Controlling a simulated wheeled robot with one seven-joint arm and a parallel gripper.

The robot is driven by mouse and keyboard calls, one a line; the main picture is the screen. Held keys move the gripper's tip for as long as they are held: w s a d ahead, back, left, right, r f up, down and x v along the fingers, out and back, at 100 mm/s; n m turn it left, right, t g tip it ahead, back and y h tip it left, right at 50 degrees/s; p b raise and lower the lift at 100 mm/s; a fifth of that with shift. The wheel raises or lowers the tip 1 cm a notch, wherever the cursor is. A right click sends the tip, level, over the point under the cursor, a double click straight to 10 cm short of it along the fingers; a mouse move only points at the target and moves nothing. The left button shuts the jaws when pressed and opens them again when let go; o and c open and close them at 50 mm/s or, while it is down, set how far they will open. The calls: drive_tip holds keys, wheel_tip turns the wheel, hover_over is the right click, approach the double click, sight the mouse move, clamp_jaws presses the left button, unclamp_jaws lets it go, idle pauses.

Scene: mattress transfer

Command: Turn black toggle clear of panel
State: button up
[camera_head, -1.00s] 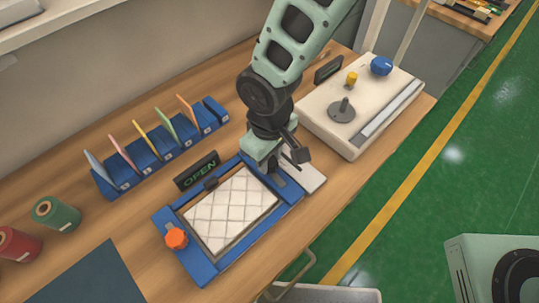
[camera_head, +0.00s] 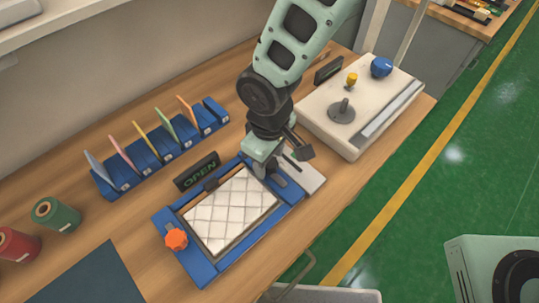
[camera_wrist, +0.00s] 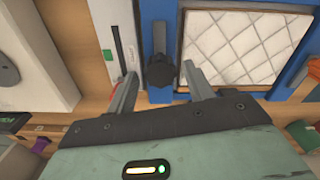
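The black toggle (camera_wrist: 161,71) shows in the wrist view as a round dark knob with a grey bar running up from it. The bar lies over the blue frame (camera_wrist: 211,92), beside the white quilted panel (camera_wrist: 238,45), and does not cross the panel there. My gripper (camera_wrist: 159,69) is open, one finger on each side of the knob; I cannot tell whether either touches it. In the head view my gripper (camera_head: 262,168) is at the panel's (camera_head: 230,210) upper right end and hides most of the knob.
An orange knob (camera_head: 176,239) stands at the frame's left corner. A black OPEN sign (camera_head: 197,171) stands behind the frame. A white fixture (camera_head: 380,92) with blue and yellow knobs is to the right. A blue rack (camera_head: 110,190) holds several coloured cards at the back.

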sight(271, 162)
wheel_tip(271, 162, up, 17)
drive_tip(key=b, duration=0.2)
drive_tip(key=shift+r, duration=0.2)
drive_tip(key=shift+d, duration=0.15)
idle(0.5)
drive_tip(key=s+d+f+m, duration=0.1)
drive_tip(key=s+d, duration=0.3)
drive_tip(key=d, duration=0.4)
drive_tip(key=s+d+f+m, duration=0.1)
drive_tip(key=s+d+m, duration=0.2)
drive_tip(key=d, duration=0.6)
drive_tip(key=s, duration=0.2)
drive_tip(key=shift+s+f+y, duration=0.15)
drive_tip(key=shift+s+y, duration=0.15)
